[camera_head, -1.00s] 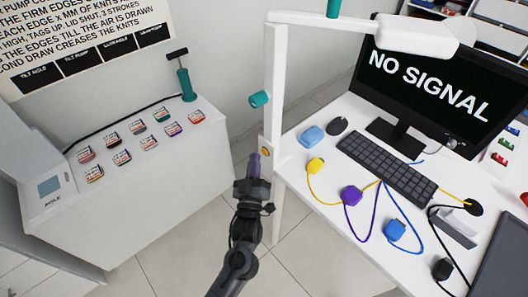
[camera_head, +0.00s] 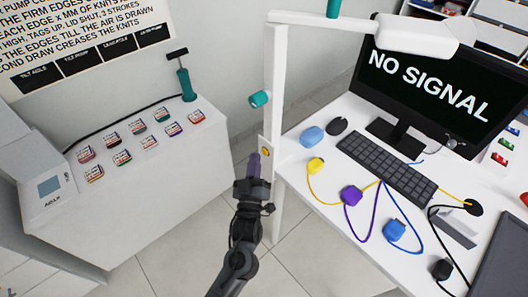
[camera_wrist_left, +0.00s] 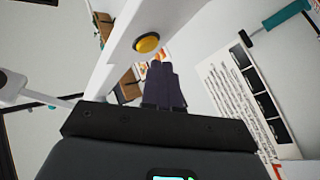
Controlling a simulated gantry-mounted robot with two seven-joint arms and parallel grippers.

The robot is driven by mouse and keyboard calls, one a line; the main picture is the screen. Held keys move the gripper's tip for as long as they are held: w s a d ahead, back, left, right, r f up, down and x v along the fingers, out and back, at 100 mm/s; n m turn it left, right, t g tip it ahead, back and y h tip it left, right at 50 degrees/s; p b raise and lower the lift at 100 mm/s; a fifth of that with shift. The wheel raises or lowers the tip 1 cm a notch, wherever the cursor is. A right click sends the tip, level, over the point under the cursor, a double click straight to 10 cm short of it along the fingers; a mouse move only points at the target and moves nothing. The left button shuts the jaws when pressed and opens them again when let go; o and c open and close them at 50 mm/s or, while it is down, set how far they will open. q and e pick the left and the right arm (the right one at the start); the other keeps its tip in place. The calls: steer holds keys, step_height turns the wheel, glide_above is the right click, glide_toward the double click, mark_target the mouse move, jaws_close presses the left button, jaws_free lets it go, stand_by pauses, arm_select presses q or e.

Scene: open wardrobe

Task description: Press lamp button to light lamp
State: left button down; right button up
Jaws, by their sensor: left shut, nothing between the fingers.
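The white lamp (camera_head: 274,75) has an upright post at the desk's left edge and an arm that reaches right to a wide lamp head (camera_head: 415,35). A round yellow button (camera_head: 265,151) sits low on the post; it also shows in the left wrist view (camera_wrist_left: 147,43). My left gripper (camera_head: 254,158) is shut and empty, with its purple-dark fingertips just below the button in the head view. In the left wrist view the fingertips (camera_wrist_left: 160,66) lie just below the button with a small gap. My right gripper is not in view.
The white desk at right holds a monitor (camera_head: 430,85), a keyboard (camera_head: 386,164), a mouse (camera_head: 338,126) and several coloured plugs with cables. At left a white counter (camera_head: 150,200) holds several small labelled items and a teal pump (camera_head: 186,80). Open floor lies between.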

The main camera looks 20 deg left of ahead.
arm_select(q)
steer(key=shift+w+d, duration=0.1)
steer(key=shift+w, duration=0.05)
steer(key=shift+w+d, duration=0.15)
steer(key=shift+w, duration=0.1)
stand_by(0.5)
steer(key=shift+w+d, duration=0.25)
steer(key=shift+w, duration=0.05)
stand_by(0.4)
stand_by(0.4)
steer(key=shift+s+a+p, duration=0.45)
steer(key=shift+s+a, duration=0.05)
steer(key=shift+s, duration=0.2)
